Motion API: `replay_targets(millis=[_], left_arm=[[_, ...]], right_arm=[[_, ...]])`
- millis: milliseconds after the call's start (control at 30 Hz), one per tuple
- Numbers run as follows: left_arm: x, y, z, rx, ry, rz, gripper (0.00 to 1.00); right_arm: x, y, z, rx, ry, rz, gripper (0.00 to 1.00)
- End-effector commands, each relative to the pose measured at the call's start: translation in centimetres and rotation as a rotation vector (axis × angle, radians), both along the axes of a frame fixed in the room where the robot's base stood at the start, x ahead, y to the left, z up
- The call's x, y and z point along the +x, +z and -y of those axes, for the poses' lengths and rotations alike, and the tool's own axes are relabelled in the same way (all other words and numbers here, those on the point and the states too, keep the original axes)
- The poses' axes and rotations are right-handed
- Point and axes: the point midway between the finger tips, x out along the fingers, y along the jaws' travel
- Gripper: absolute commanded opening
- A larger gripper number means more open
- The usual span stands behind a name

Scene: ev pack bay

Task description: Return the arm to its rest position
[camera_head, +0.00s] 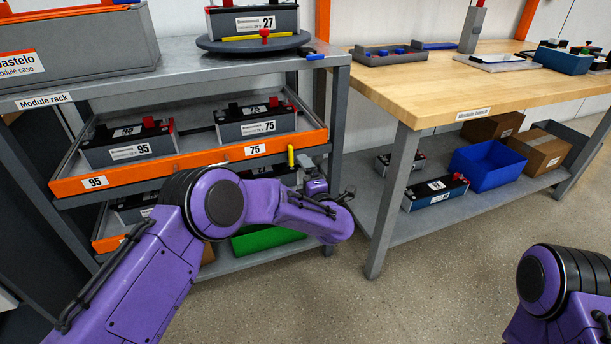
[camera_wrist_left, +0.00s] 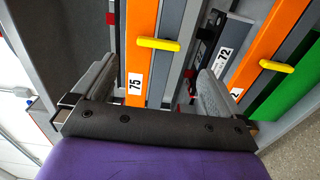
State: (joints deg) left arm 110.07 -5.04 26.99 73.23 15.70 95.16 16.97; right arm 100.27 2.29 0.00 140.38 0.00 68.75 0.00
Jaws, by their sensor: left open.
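My purple left arm (camera_head: 150,285) reaches in from the lower left, in front of the module rack (camera_head: 205,70). My left gripper (camera_head: 340,192) is by the rack's right front post, partly hidden by its own wrist. In the left wrist view the gripper (camera_wrist_left: 158,78) is open, with its fingers wide apart and nothing between them. Behind them is the orange drawer front marked 75 (camera_wrist_left: 139,65), with a yellow handle (camera_wrist_left: 158,44). My right arm (camera_head: 560,290) shows only in part at the lower right; its gripper is out of view.
A green bin (camera_head: 266,240) sits low in the rack. The wooden bench (camera_head: 480,85) stands right, with a blue bin (camera_head: 487,165) and cardboard boxes below. The floor (camera_head: 440,270) in front is clear.

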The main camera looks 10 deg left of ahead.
Motion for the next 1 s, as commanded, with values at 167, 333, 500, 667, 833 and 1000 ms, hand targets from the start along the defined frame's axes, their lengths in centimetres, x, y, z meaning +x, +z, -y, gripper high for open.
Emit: replay_targets(millis=[167, 333, 500, 667, 833, 1000], left_arm=[[-1.5, 0.0, 1.0, 0.001, 0.000, 0.000, 1.00], [-1.7, -0.1, 1.1, 0.000, 0.001, 0.000, 1.00], [-1.6, 0.0, 1.1, 0.000, 0.001, 0.000, 1.00], [-1.7, -1.2, 2.2, 0.077, -0.074, -0.078, 1.00], [-8.1, -11.5, 1.8, 0.378, -0.336, -0.445, 1.00], [-19.3, -21.3, -2.4, 0.588, -0.568, -0.839, 1.00]], right_arm=[[0.0, 0.4, 0.0, 0.000, 0.000, 0.000, 0.55], [0.0, 0.3, 0.0, 0.000, 0.000, 0.000, 0.55], [0.0, 0.3, 0.0, 0.000, 0.000, 0.000, 0.55], [0.0, 0.3, 0.0, 0.000, 0.000, 0.000, 0.55], [0.0, 0.3, 0.0, 0.000, 0.000, 0.000, 0.55], [0.0, 0.3, 0.0, 0.000, 0.000, 0.000, 0.55]])
